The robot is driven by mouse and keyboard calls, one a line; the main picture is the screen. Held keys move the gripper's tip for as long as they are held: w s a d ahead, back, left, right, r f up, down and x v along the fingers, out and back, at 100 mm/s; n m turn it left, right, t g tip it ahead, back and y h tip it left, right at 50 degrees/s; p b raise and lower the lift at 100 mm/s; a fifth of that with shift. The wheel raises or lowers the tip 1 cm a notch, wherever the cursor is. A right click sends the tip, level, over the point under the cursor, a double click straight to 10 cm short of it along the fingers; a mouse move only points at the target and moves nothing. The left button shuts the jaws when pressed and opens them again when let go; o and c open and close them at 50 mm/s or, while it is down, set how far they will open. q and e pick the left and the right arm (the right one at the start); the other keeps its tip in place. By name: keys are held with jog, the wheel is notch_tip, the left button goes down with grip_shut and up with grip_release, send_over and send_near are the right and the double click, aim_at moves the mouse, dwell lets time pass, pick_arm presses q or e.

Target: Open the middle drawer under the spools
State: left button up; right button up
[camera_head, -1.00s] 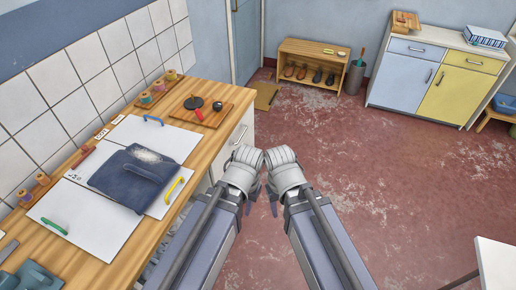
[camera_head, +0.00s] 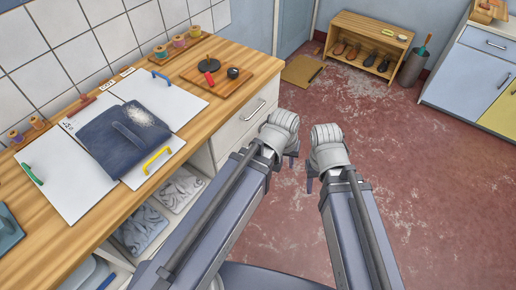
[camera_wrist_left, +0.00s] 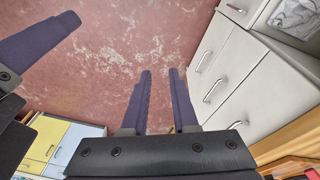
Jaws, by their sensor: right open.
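The white drawer stack stands under the right end of the wooden worktop (camera_head: 232,95), where the spools (camera_head: 179,40) stand. The head view shows the top drawer's handle (camera_head: 255,110); my left arm hides the lower fronts. The left wrist view shows three closed fronts with bar handles: the top handle (camera_wrist_left: 236,125), the middle drawer's handle (camera_wrist_left: 213,90) and the bottom handle (camera_wrist_left: 203,60). My left gripper (camera_head: 289,158) is open and empty, out in front of the drawers, touching none; its fingers (camera_wrist_left: 159,73) show in the wrist view. My right gripper (camera_head: 310,180) is open and empty to its right.
A dark blue cloth (camera_head: 125,133) lies over white boards on the worktop. Open compartments with grey cloth (camera_head: 145,225) are beside the drawers. The red floor (camera_head: 400,190) is clear on the right.

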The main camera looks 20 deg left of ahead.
pick_arm(q)
jog(key=w+a+f+n+t+h+b, duration=0.15)
jog(key=w+f+n+t+b, duration=0.25)
jog(key=w+f+n+b, duration=0.5)
jog(key=w+a+f+n+t+h+b, duration=0.1)
jog(key=w+a+f+n+t+b, duration=0.15)
jog(key=w+f+b, duration=0.7)
jog(key=w+a+f+n+t+y+b, duration=0.35)
jog(key=a+f+n+t+b, duration=0.6)
jog(key=b, duration=1.55)
jog(key=shift+w+a+f+n+g+b, duration=0.2)
jog(key=shift+w+a+f+n+g, duration=0.4)
jog(key=shift+w, duration=0.8)
jog(key=shift+w+a+f+n+g+b, duration=0.15)
jog(key=shift+w+a+f+n+g, duration=0.2)
jog(key=shift+w+a, duration=0.8)
jog(key=shift+w+a+f+n+g+b, duration=0.2)
jog(key=shift+w+a+f+n+g, duration=0.25)
jog(key=shift+w, duration=1.2)
jog(key=shift+r, duration=0.15)
jog(key=shift+c, duration=0.2)
grip_shut()
